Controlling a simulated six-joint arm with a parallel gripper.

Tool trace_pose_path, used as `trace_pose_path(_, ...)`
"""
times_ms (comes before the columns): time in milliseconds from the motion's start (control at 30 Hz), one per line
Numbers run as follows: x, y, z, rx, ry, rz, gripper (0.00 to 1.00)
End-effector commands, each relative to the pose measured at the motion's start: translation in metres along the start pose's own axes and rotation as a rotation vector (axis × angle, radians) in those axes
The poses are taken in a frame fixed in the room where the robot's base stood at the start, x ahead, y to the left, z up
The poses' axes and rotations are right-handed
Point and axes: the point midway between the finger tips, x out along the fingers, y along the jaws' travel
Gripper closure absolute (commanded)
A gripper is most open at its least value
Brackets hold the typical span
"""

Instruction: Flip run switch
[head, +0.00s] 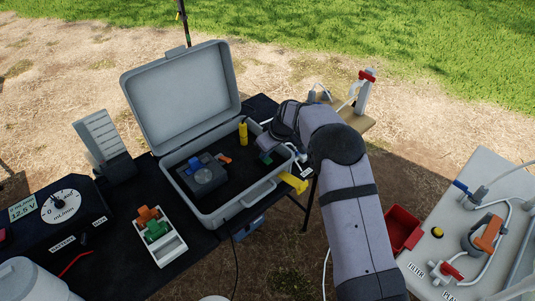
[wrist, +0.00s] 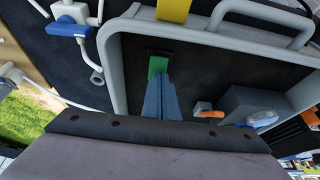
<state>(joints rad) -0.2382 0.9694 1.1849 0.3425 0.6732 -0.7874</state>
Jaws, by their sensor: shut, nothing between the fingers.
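A small green switch in a black housing (wrist: 158,65) is set in the dark panel inside the open grey case. It is likely the run switch; no label is legible. My gripper (wrist: 158,82) is shut and empty, its fingertips right at the green switch in the wrist view. I cannot tell whether they touch it. In the head view, my gripper (head: 266,158) reaches down into the right part of the grey case (head: 190,148), and my wrist partly hides that area. Which way the switch is set cannot be told.
A grey box with a blue part (head: 203,175) and an orange lever (head: 225,158) sit in the case beside my gripper. A yellow cylinder (head: 243,133) stands near the back wall. A yellow latch (head: 294,183) sticks out at the front. The raised lid stands behind.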

Motion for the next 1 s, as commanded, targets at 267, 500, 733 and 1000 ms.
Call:
trace_pose_path(267,0.001,0.000,-0.003,0.001,0.000,0.000,1.00)
trace_pose_path(500,-0.003,0.000,-0.003,0.001,0.000,0.000,1.00)
trace_pose_path(733,-0.027,0.000,-0.009,0.001,0.002,0.001,1.00)
trace_pose_path(1000,-0.065,0.000,-0.005,0.001,0.003,0.003,1.00)
